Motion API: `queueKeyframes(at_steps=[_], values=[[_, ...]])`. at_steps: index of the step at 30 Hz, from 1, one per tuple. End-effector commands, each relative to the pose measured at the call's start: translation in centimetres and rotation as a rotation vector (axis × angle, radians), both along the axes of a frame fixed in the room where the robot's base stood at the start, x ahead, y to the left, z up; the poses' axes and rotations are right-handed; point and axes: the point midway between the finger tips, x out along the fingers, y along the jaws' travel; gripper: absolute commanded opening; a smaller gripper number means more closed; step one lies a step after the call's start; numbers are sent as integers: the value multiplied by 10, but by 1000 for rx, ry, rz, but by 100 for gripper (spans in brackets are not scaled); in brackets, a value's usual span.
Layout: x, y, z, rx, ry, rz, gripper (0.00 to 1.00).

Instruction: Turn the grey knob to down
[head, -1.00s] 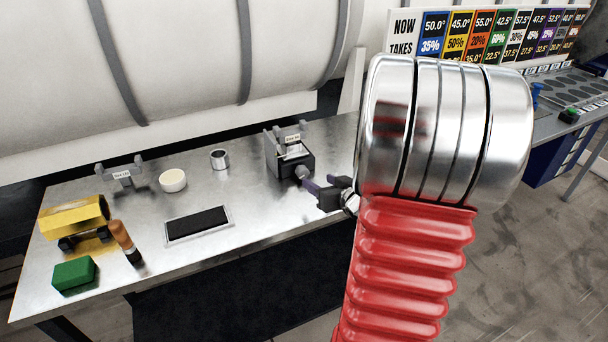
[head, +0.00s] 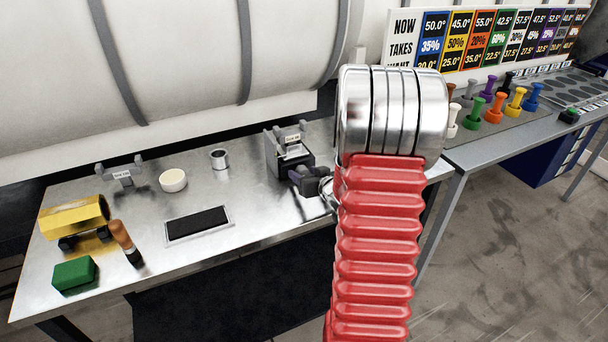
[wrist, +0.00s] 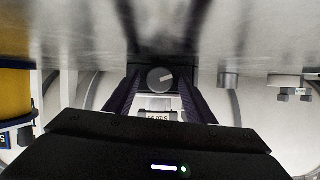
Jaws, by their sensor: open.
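The grey knob (wrist: 160,80) is a round disc with a pale pointer mark, on the front of a dark block on the bench. In the wrist view, which looks upside down, the mark points right and slightly up. My gripper (wrist: 160,84) is open, with one dark finger on each side of the knob. I cannot tell whether the fingers touch it. In the head view my gripper (head: 297,178) is right in front of the grey and black device (head: 290,150) and hides the knob.
The metal bench (head: 130,195) also holds a white bowl (head: 173,180), a small metal cup (head: 219,159), a black pad (head: 198,224), a yellow object (head: 75,215), a green block (head: 75,273) and a brown-handled tool (head: 125,243). Several colored spools (head: 494,108) stand at right. A large white drum rises behind.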

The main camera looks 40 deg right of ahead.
Motion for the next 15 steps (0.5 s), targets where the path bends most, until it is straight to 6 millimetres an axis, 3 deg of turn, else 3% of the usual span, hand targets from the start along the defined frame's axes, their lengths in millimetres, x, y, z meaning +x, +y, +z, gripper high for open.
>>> queueKeyframes(at_steps=[9,15], values=[[2,0,-1,0,-1,0,50],[2,0,-1,0,-1,0,36]])
